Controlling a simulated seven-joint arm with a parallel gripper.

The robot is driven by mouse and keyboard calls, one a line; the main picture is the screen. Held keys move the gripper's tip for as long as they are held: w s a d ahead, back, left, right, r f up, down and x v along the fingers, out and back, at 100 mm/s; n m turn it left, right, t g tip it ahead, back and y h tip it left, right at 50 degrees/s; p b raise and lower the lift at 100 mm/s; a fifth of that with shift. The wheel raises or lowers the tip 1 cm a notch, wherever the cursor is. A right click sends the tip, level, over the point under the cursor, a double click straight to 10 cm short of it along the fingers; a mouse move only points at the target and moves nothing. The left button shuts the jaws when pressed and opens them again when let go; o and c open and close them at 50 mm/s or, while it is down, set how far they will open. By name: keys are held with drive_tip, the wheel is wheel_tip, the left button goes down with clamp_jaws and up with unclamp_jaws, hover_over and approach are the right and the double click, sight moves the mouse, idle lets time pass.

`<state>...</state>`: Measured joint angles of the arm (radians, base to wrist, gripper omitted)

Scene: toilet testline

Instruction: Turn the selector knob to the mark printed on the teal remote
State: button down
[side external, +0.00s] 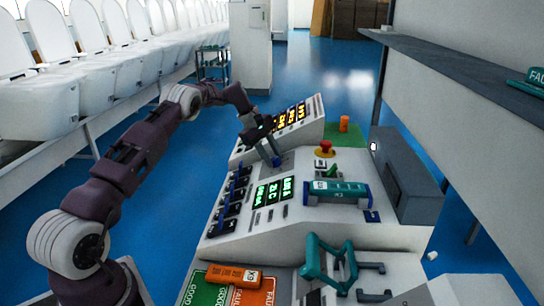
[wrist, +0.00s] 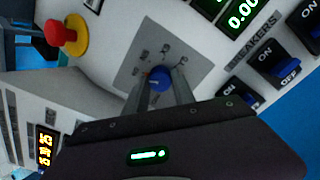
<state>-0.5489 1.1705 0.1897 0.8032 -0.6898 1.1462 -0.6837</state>
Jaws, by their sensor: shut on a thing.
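The selector knob is a small blue knob (wrist: 158,77) on a grey plate (wrist: 128,70) with small printed marks around it, too blurred to read. My gripper (wrist: 160,85) is shut on the knob, one finger on each side. In the side external view my gripper (side external: 272,152) reaches down onto the sloped console, and the blue of the knob (side external: 276,161) shows just under the fingertips. The teal remote (side external: 337,188) lies on the console to the right of the green displays; its printed mark is too small to read.
A red mushroom button (side external: 325,148) stands right of my gripper, and also shows in the wrist view (wrist: 60,33). Breaker switches (side external: 233,197) line the console's left edge. An orange remote (side external: 234,276) and a teal frame-like handle (side external: 328,262) are in front. A grey box (side external: 408,180) is at right.

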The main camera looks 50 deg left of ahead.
idle(0.3)
drive_tip(key=c, duration=1)
unclamp_jaws()
drive_tip(key=shift+c, duration=0.2)
drive_tip(key=v, duration=0.7)
